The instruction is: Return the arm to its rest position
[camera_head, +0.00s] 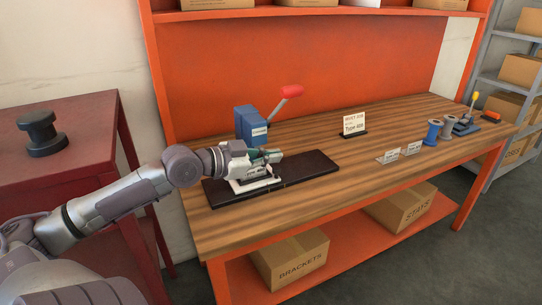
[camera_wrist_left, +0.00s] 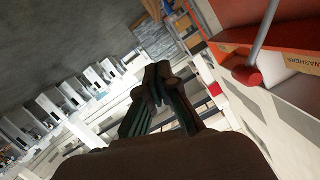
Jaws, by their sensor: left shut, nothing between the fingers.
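My left arm comes in from the left over the workbench. My left gripper (camera_head: 274,155) is shut and empty, above the left part of the dark mat (camera_head: 318,165). The wrist view shows its dark fingers (camera_wrist_left: 158,72) closed together, with nothing between them. A pale metal piece (camera_head: 252,184) shows at the mat just below the gripper; I cannot tell whether they touch. Behind the gripper stands a blue block (camera_head: 250,123) with a lever ending in a red knob (camera_head: 291,91). The knob (camera_wrist_left: 247,76) also shows in the wrist view. My right gripper is not in view.
A red side table (camera_head: 80,155) with a black spool-like part (camera_head: 41,132) stands left. On the bench (camera_head: 225,228) are a sign (camera_head: 353,123), small cards (camera_head: 388,156) and blue and grey spools (camera_head: 433,131) at right. The bench's middle front is clear.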

